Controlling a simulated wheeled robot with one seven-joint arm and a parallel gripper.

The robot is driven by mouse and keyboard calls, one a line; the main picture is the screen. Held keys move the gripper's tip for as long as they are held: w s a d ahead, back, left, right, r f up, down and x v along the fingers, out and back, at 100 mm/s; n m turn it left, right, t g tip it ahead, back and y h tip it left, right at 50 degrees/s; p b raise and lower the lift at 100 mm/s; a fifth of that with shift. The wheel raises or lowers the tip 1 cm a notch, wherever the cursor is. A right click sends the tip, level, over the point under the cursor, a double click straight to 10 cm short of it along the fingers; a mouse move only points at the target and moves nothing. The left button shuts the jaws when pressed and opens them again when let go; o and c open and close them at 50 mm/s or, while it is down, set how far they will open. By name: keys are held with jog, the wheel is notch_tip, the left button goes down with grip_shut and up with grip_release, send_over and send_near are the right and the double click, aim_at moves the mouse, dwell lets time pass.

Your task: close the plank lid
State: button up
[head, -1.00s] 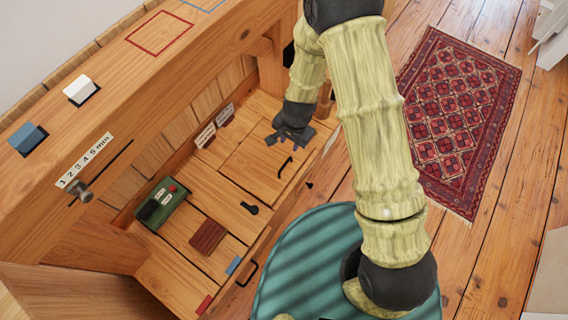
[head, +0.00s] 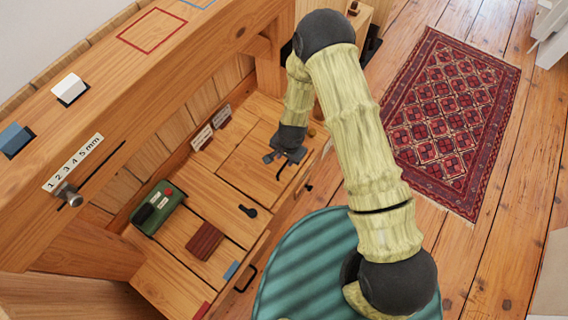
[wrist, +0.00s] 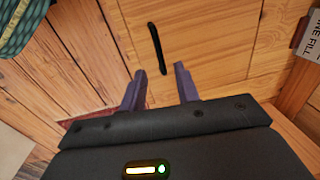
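The plank lid (head: 240,172) is a square wooden panel in the bench top, with a thin black bar handle (head: 281,172) near its front right side. It looks flat and about level with the planks around it; I cannot tell if it is fully seated. My gripper (head: 277,158) is over the lid, close to the handle. In the wrist view my gripper (wrist: 160,84) has its two purple fingers apart with nothing held. The handle (wrist: 156,46) runs away from the gap between the fingertips. Contact with it cannot be told.
A green box with a red button (head: 157,207), a dark red ribbed block (head: 204,241) and a black keyhole-shaped piece (head: 248,211) are on the bench. A raised beam (head: 150,90) runs along the back. A patterned rug (head: 450,120) lies on the floor at the right.

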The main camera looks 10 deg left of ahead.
aim_at(284, 166)
jog(key=f, duration=0.5)
jog(key=shift+w+a+f+b, duration=0.1)
jog(key=shift+w+a+b, duration=0.05)
jog(key=shift+a+b, duration=0.2)
grip_shut()
